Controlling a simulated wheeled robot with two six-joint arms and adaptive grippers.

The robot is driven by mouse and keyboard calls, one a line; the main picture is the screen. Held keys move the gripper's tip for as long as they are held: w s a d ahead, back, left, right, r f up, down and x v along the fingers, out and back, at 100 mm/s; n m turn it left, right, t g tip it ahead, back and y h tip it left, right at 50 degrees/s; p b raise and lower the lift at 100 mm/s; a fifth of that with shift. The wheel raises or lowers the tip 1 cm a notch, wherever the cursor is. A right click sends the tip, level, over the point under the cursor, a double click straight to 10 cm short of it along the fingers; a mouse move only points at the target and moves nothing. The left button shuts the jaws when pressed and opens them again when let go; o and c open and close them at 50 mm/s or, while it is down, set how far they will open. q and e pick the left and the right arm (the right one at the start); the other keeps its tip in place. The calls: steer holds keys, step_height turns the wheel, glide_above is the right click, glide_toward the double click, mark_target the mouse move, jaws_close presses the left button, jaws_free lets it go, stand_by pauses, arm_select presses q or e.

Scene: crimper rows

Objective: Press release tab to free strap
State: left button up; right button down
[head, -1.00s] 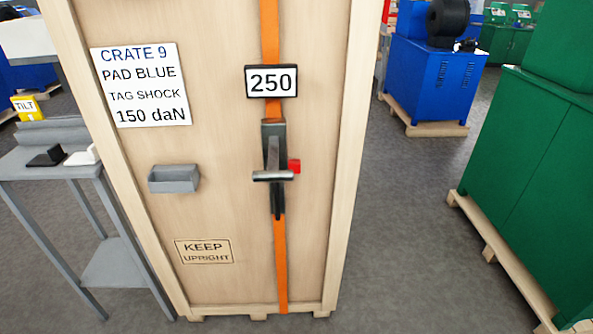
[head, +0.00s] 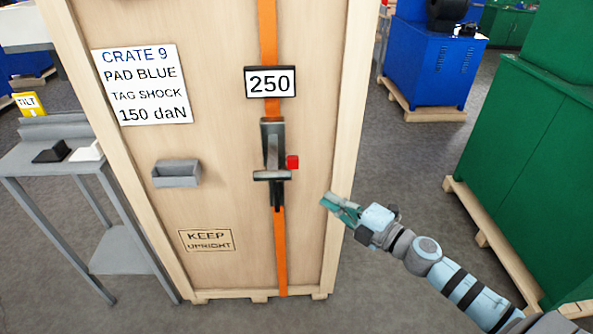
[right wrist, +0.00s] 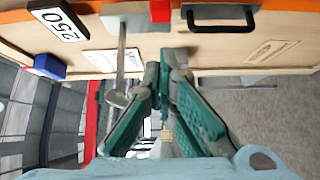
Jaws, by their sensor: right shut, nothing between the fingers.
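An orange strap (head: 280,250) runs down the front of a tall wooden crate (head: 222,280). A grey ratchet (head: 273,135) with a crossbar handle sits on the strap. The red release tab (head: 292,162) sticks out at the ratchet's right side. It also shows at the top of the right wrist view (right wrist: 160,11). My right gripper (head: 327,202) is shut and empty. In the head view it appears below and to the right of the tab, apart from it. Its closed fingertips (right wrist: 172,55) also show in the right wrist view. My left gripper is not in view.
A "250" display (head: 270,82) is above the ratchet. A grey bin (head: 177,174) and a CRATE 9 sign (head: 143,84) are on the crate's left side. A grey stand (head: 70,165) is at left, a green cabinet (head: 530,150) at right. Floor between crate and cabinet is clear.

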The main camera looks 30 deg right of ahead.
steer(key=shift+s+a+r+n+y, duration=0.2)
steer(key=shift+a+n+y, duration=0.25)
steer(key=shift+a, duration=0.2)
steer(key=shift+f, duration=0.1)
steer(key=shift+w, duration=0.1)
steer(key=p, duration=0.2)
glide_toward(293, 162)
steer(key=w+a, duration=0.5)
steer(key=shift+w+d, duration=0.15)
steer(key=shift+w, duration=0.05)
